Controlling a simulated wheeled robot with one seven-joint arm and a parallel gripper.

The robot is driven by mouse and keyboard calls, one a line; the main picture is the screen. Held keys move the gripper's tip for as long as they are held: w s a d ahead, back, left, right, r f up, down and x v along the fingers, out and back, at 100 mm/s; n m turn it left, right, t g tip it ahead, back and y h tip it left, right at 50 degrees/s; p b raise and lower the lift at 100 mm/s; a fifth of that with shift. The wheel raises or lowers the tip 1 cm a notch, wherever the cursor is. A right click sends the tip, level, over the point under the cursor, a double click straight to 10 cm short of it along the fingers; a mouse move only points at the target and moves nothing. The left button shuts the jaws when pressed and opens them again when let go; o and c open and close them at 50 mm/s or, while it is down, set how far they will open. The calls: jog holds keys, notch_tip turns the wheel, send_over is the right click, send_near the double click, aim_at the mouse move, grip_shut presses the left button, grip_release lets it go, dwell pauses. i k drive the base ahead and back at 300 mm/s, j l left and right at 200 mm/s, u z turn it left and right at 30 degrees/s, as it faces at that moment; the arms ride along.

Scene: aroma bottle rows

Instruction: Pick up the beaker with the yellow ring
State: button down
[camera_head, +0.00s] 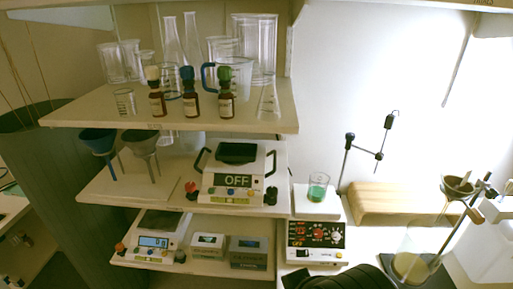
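I cannot make out a yellow ring on any beaker in the head view. A small beaker (318,187) with green liquid stands upright on the white hotplate with the red-and-black panel, right of the shelves. Another small clear beaker (124,101) stands at the left front of the top shelf. Larger clear beakers stand behind it, partly hidden by one another; a tall one (258,45) is at the back right. A dark ribbed shape, probably part of my arm, shows at the bottom edge. My gripper's fingers are not visible.
Three brown bottles with beige (156,100), blue (191,100) and green (226,100) caps line the top shelf beside a flask (268,98). Below are funnels (98,142), an OFF-marked device (236,178) and a scale (155,240). A funnel stand (458,187) is at right.

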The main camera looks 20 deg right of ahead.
aim_at(318, 185)
jog(key=i+j+z, duration=0.1)
jog(key=j+z, duration=0.25)
jog(key=j, duration=0.25)
jog(key=j+z, duration=0.35)
jog(key=j, duration=0.25)
jog(key=j+z, duration=0.3)
jog(key=j, duration=0.3)
